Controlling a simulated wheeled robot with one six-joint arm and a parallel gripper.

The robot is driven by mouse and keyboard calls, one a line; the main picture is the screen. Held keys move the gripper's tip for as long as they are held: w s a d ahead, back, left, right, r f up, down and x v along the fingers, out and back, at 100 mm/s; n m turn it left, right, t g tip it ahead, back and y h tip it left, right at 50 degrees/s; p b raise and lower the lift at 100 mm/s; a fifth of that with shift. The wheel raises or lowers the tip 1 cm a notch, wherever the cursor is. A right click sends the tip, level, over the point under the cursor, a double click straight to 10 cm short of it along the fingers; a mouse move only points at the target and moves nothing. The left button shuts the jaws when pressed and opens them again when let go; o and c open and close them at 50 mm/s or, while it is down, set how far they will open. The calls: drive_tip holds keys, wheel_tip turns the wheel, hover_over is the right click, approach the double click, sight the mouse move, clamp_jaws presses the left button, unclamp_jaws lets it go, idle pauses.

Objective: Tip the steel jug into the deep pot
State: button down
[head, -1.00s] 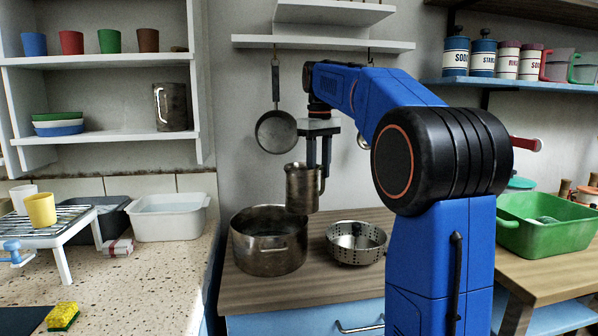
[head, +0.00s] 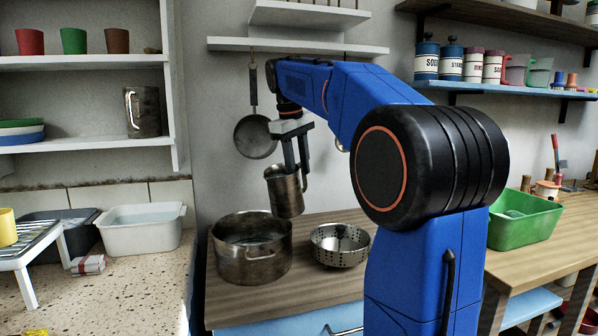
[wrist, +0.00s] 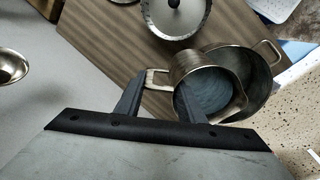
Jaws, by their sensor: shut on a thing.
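The steel jug (head: 284,196) hangs from my gripper (head: 297,166), which is shut on it near the rim and handle. The jug leans slightly, with its mouth to the left. It is above the right rear part of the deep pot (head: 252,264), a wide dull steel pot standing on the wooden counter. In the wrist view my gripper (wrist: 158,98) has its fingers at the jug's handle side. The jug (wrist: 183,67) overlaps the deep pot (wrist: 268,84) there and hides part of it. The jug's inside looks bluish; whether that is contents is unclear.
A perforated steel colander (head: 340,246) stands just right of the pot on the counter. A pan (head: 255,137) hangs on the wall behind. A white basin (head: 142,230) sits on the speckled worktop at left. A green tub (head: 524,222) is at right.

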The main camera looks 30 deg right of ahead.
drive_tip(key=shift+a+r+h, duration=0.15)
drive_tip(key=shift+r+h, duration=0.3)
drive_tip(key=shift+h, duration=0.05)
drive_tip(key=shift+r, duration=0.1)
idle(0.4)
drive_tip(key=shift+s+a+r+t+h, duration=0.2)
drive_tip(key=shift+a+r+t+h, duration=0.3)
drive_tip(key=shift+h, duration=0.5)
drive_tip(key=shift+a, duration=0.1)
drive_tip(key=shift+s+a+r+t+h, duration=0.15)
drive_tip(key=shift+a+r+h, duration=0.05)
drive_tip(key=shift+a+h, duration=0.4)
drive_tip(key=shift+s+a+r+t+h, duration=0.2)
drive_tip(key=shift+a+h, duration=0.15)
drive_tip(key=shift+h, duration=0.35)
idle(4.6)
